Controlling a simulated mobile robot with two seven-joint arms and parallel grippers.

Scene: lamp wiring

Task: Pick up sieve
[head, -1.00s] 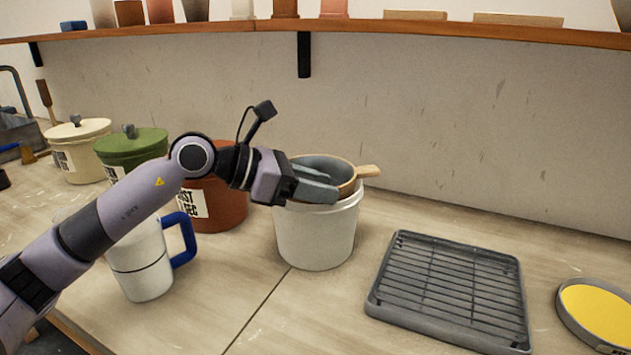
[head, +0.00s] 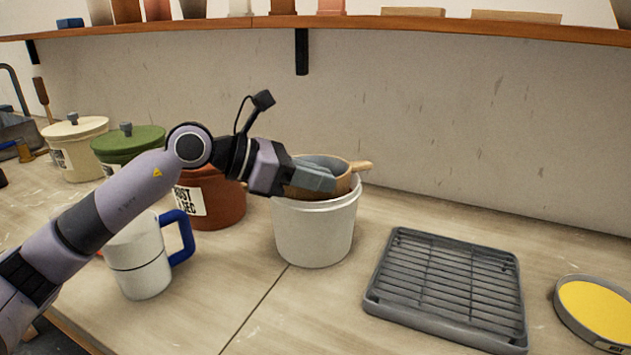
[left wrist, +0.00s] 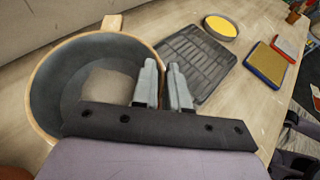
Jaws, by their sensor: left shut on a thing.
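The sieve (head: 345,183) has a tan rim and handle and a grey inside. It sits at the mouth of a white bucket (head: 314,232), its handle pointing right. My left gripper (head: 325,176) is at the near side of the sieve, shut on its rim. In the left wrist view the sieve (left wrist: 48,100) fills the left side, and the fingers (left wrist: 163,88) straddle its right edge, one inside and one outside. The fingers hide part of the rim. My right gripper is in neither view.
A grey wire rack (head: 450,288) lies right of the bucket, and a round yellow-topped dish (head: 597,312) beyond it. A white jug with a blue handle (head: 140,262) stands left. A red-brown pot (head: 217,200) and a green-lidded pot (head: 128,142) stand behind. A shelf (head: 400,28) runs above.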

